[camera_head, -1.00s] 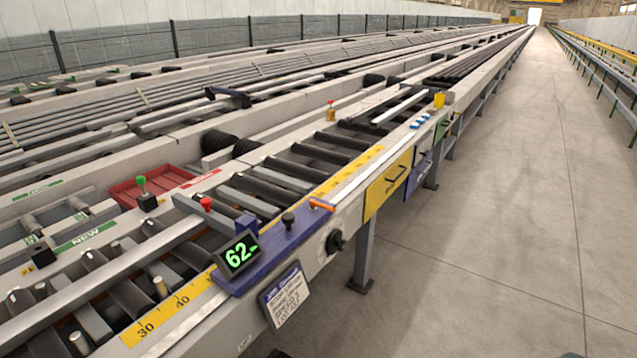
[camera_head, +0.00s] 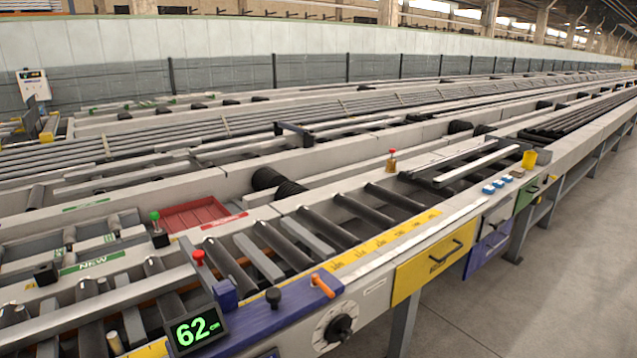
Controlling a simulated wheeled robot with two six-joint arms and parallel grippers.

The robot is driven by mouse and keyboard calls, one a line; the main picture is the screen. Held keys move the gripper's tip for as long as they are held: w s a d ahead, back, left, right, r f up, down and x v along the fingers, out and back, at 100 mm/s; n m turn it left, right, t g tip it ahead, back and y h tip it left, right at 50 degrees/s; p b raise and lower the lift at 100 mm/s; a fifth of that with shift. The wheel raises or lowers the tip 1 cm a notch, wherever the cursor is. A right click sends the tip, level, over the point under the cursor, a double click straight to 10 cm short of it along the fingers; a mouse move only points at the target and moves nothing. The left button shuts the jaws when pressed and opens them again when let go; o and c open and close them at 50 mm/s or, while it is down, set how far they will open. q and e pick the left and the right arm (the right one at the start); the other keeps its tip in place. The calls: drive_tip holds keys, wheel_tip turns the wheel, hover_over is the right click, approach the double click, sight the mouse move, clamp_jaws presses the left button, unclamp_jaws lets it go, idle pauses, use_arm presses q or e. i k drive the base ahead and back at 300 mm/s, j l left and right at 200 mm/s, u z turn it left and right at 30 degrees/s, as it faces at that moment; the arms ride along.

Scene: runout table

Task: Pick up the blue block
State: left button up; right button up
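A small dark-blue block (camera_head: 225,293) stands on the long blue-purple panel (camera_head: 285,330) at the table's front edge, just behind the display. Several small light-blue pieces (camera_head: 498,184) lie farther along the table's right edge, near a yellow cup (camera_head: 529,159). I cannot tell which blue thing the task means. Neither of my grippers is in view.
The runout table (camera_head: 460,225) has rollers, a display reading 62 cm (camera_head: 195,329), an orange lever (camera_head: 322,286), black knobs, and red and green buttons. A red tray (camera_head: 195,216) lies behind.

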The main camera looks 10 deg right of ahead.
sight(507, 178)
drive_tip(key=i+l, duration=0.1)
drive_tip(key=l, duration=0.3)
drive_tip(key=i+l+z, duration=0.1)
drive_tip(key=l, duration=0.3)
drive_tip(key=i+l+z, duration=0.1)
drive_tip(key=l, duration=0.3)
drive_tip(key=i+l, duration=0.2)
drive_tip(key=l, duration=0.2)
drive_tip(key=i+l+z, duration=0.1)
drive_tip(key=l, duration=0.25)
drive_tip(key=i+l, duration=0.2)
drive_tip(key=l, duration=0.2)
drive_tip(key=i+l+z, duration=0.1)
drive_tip(key=l, duration=0.25)
drive_tip(key=i+l+z, duration=0.1)
drive_tip(key=i+l, duration=0.55)
drive_tip(key=i+l+z, duration=0.15)
drive_tip(key=i+l, duration=0.45)
drive_tip(key=i, duration=0.2)
